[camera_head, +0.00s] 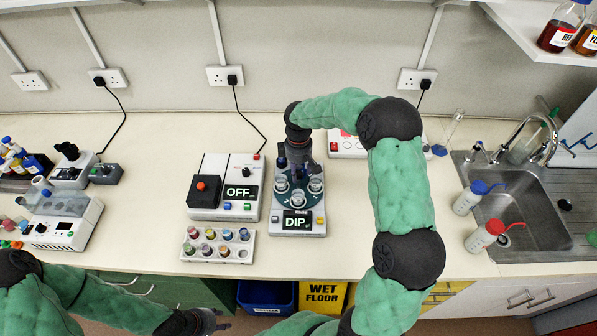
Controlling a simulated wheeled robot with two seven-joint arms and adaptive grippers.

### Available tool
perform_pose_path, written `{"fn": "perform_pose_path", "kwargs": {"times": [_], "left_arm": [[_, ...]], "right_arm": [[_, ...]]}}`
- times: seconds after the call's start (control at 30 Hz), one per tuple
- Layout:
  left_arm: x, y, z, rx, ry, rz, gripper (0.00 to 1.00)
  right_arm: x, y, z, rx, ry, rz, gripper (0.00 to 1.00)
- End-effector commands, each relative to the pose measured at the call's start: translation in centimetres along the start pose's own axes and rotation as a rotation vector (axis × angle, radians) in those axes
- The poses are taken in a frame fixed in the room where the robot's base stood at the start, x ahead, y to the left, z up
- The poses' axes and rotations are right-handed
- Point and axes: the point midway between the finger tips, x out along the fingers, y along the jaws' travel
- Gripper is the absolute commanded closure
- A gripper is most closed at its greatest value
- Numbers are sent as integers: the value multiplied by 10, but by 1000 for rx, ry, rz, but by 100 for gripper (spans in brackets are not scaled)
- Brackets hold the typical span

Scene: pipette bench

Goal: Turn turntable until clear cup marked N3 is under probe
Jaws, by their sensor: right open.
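The turntable (299,182) is a teal disc on a pale instrument whose screen (297,223) reads DIP. Clear cups stand on it: one at left (280,183), one at right (316,185) and one at the front (298,197). Their marks are too small to read. The probe cannot be told apart from the dark parts at the back of the disc. My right gripper (298,168) reaches down over the back of the turntable and hides that part; it is open, and contact is unclear. My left gripper (200,322) is low at the bottom edge, away from the turntable; its fingers are unclear.
Left of the turntable stands a box with a red button (202,185) and a screen (241,192) reading OFF. A rack (217,259) of coloured vials is in front of it. A sink (520,205) with two wash bottles is at right. Bench space at left centre is clear.

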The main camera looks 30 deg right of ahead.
Motion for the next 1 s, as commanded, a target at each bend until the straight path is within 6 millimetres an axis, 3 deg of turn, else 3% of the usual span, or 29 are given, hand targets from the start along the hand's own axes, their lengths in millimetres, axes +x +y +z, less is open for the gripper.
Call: {"fn": "perform_pose_path", "kwargs": {"times": [0.4, 0.43, 0.6, 1.0], "left_arm": [[1, 0, 0, 0, 0, 0, 60], [1, 0, 0, 0, 0, 0, 60], [1, 0, 0, 0, 0, 0, 60], [1, 0, 0, 0, 0, 0, 60]], "right_arm": [[10, 0, 0, 0, 1, 0, 48], [10, 0, 0, 0, 1, 0, 51], [10, 0, 0, 0, 1, 0, 99], [10, 0, 0, 18, 1, 0, 100]]}}
